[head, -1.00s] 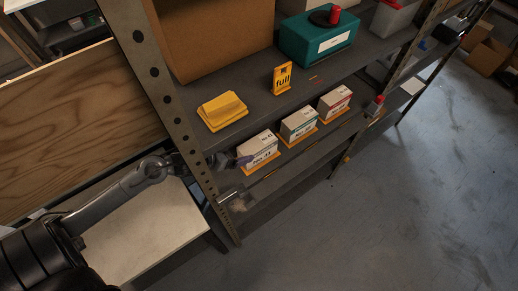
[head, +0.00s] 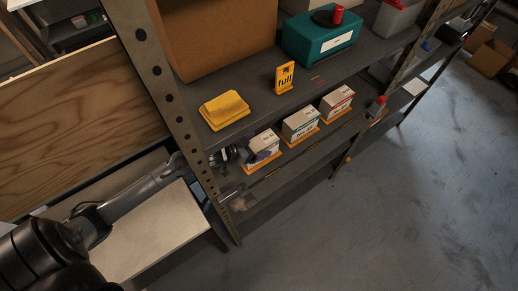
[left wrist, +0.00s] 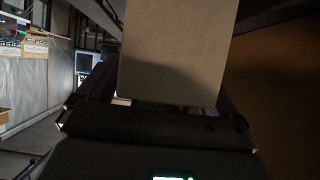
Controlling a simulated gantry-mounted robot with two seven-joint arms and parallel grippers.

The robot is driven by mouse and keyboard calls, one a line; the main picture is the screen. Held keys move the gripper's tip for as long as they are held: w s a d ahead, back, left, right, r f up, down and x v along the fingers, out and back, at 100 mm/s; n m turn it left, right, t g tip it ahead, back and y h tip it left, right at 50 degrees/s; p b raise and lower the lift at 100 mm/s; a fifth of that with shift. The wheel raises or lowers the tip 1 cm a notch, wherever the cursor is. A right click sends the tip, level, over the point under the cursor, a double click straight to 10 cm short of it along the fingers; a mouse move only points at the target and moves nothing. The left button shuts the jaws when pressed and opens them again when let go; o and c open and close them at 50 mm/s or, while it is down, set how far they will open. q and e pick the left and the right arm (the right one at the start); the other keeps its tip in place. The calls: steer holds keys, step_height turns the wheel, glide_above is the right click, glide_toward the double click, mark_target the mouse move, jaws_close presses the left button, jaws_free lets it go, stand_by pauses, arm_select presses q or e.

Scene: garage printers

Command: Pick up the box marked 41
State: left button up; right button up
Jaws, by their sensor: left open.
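Three small white-and-brown boxes stand in a row on orange bases on the lower shelf in the head view. The leftmost box (head: 264,143) appears to be the one marked 41; its label is small and now partly covered by a dark finger. My left gripper (head: 256,155) reaches in past the shelf post at this box's left end, open, with a finger across the label side. In the left wrist view a plain brown box face (left wrist: 177,50) fills the space between the open fingers of the left gripper (left wrist: 168,98). Whether the fingers touch it is not clear. My right gripper is out of view.
The other two boxes (head: 300,125) and (head: 336,103) stand close to the right. A perforated metal post (head: 180,110) is tight beside my left arm. The upper shelf holds a yellow stack (head: 225,110), a yellow "full" sign (head: 284,77) and a teal box (head: 318,40).

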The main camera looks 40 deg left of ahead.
arm_select(q)
steer(key=c, duration=1.2)
steer(key=shift+c, duration=0.4)
steer(key=shift+r, duration=0.2)
